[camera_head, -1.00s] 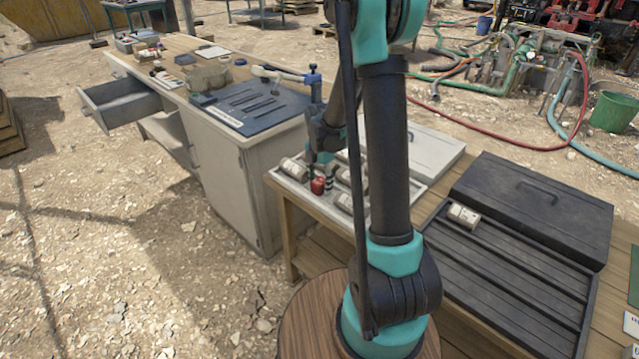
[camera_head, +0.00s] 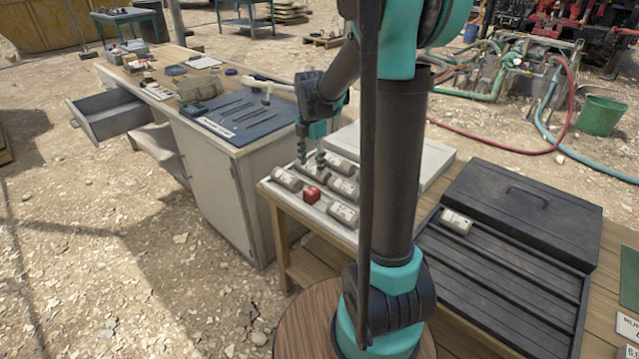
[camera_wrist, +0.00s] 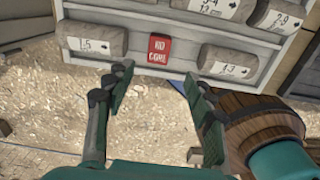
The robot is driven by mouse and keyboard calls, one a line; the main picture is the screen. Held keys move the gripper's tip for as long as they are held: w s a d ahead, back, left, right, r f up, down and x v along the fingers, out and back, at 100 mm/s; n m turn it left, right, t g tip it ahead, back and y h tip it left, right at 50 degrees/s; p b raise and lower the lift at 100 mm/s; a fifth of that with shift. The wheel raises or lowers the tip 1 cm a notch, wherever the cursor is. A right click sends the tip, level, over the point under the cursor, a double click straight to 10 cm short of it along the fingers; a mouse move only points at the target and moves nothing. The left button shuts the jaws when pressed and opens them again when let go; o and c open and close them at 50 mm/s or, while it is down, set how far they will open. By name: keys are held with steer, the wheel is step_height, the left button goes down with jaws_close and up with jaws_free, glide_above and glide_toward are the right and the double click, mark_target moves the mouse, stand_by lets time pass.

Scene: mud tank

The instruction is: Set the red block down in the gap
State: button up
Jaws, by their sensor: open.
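The red block (camera_head: 311,194) sits in the white tray (camera_head: 333,233), in the front row between two pale core pieces. In the wrist view the red block (camera_wrist: 158,49) shows white lettering, "NO CORE", and lies between the core marked 1-5 (camera_wrist: 91,41) and the core marked 1-3 (camera_wrist: 228,62). My gripper (camera_head: 311,162) is open and empty, a little above and behind the block in the head view. In the wrist view its two fingers (camera_wrist: 158,84) are spread apart, clear of the block.
More pale cores (camera_head: 342,188) lie in the same tray. A black ribbed tray (camera_head: 500,290) with one core (camera_head: 456,222) and a dark lid (camera_head: 525,210) is at the right. A grey bench with a dark mat (camera_head: 245,118) and an open drawer (camera_head: 105,112) stands at the left.

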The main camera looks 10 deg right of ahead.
steer(key=s+d+f+m+t, duration=0.2)
steer(key=s+f+m, duration=0.1)
steer(key=s+m, duration=0.8)
steer(key=s+d+f+m+t, duration=0.2)
steer(key=s+f+m, duration=0.1)
steer(key=s+m, duration=0.7)
steer(key=m, duration=0.3)
steer(key=shift+s+m, duration=0.35)
steer(key=shift+m, duration=0.05)
